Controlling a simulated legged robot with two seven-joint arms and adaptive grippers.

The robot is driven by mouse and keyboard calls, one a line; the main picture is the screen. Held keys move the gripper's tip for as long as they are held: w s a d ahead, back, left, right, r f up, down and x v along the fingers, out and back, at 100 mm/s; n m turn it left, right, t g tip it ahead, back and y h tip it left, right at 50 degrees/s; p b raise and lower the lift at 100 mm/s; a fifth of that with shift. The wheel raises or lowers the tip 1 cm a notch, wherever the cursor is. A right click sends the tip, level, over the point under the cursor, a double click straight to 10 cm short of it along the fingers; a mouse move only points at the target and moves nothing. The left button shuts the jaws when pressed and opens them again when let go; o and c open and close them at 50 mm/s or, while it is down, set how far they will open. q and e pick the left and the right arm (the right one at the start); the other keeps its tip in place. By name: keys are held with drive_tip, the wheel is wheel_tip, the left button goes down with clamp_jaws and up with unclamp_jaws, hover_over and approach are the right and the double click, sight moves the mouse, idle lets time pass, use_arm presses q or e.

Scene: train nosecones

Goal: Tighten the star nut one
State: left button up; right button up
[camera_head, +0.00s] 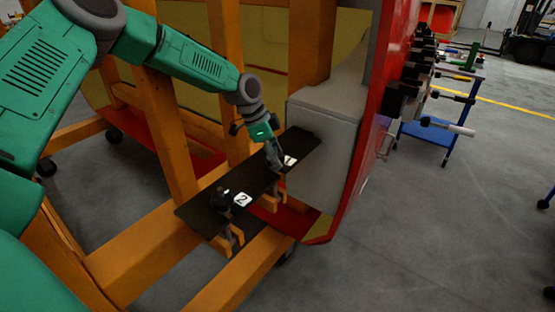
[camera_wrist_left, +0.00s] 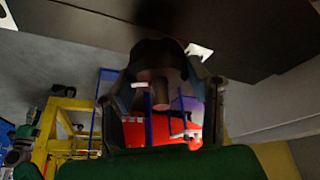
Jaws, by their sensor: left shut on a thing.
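A dark plate (camera_head: 262,178) lies across the orange frame and carries white labels "1" (camera_head: 290,160) and "2" (camera_head: 243,199). My left gripper (camera_head: 275,164) reaches down to the plate right beside label 1. In the left wrist view its two fingers (camera_wrist_left: 165,95) are on either side of a dark knob, star nut one (camera_wrist_left: 158,53), under the plate's dark surface. The gripper is shut on this nut. In the head view the gripper hides the nut. A second dark nut (camera_head: 221,199) stands beside label 2, apart from the gripper. My right gripper does not show.
The orange frame (camera_head: 165,130) stands on wheels around the plate. A grey box (camera_head: 322,145) and a red nosecone panel (camera_head: 375,120) rise just right of the plate. A blue cart (camera_head: 425,135) with tools is further right. The floor at right is mostly clear.

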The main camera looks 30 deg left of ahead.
use_arm(q)
drive_tip(key=shift+s+a+f+m+g+b, duration=0.15)
drive_tip(key=shift+m+g+b, duration=0.15)
drive_tip(key=shift+m, duration=0.25)
drive_tip(key=shift+a+f+m+g+b, duration=0.1)
drive_tip(key=shift+m+g+b, duration=0.15)
drive_tip(key=shift+m, duration=0.3)
drive_tip(key=shift+r, duration=0.1)
drive_tip(key=o, duration=1.1)
drive_tip(key=shift+o, duration=0.2)
drive_tip(key=shift+a, duration=0.15)
drive_tip(key=shift+h, duration=0.3)
